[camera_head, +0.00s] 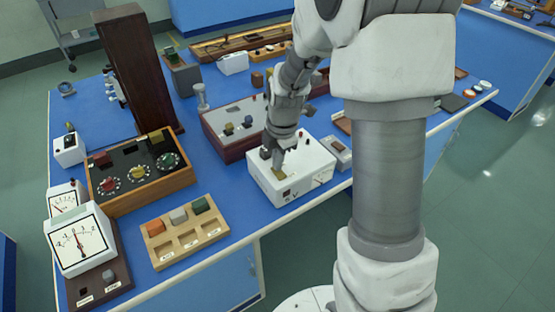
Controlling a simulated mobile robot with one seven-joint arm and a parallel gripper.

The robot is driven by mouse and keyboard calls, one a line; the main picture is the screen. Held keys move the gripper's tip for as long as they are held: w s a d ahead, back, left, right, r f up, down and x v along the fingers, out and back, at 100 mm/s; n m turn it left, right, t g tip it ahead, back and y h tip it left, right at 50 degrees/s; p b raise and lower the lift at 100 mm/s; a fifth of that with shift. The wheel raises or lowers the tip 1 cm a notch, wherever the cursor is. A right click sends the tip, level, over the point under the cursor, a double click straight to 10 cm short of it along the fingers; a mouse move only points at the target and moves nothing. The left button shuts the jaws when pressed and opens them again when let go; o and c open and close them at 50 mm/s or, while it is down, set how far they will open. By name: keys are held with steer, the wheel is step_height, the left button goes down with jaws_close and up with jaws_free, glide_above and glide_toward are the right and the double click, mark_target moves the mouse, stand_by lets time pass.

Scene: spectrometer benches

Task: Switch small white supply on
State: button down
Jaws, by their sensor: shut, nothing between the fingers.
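My gripper (279,168) is shut and empty, pointing down at the top of this box. I cannot tell whether it touches. My gripper and wrist hide part of the top, and no switch position can be made out.
A wooden tray (153,256) with coloured blocks and a dial box (140,201) stand to the left. White meters (78,243) are at the far left. A grey-topped box (217,122) stands behind the supply, and a small grey device (338,152) is close at its right.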

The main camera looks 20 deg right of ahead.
steer(key=shift+w+a+f+g+p, duration=0.1)
steer(key=shift+w+g+p, duration=0.05)
steer(key=shift+g+p, duration=0.35)
steer(key=shift+f, duration=0.2)
steer(key=shift+s, duration=0.2)
steer(key=shift+s+d+r, duration=0.1)
steer(key=shift+s+d, duration=0.2)
steer(key=shift+s, duration=0.4)
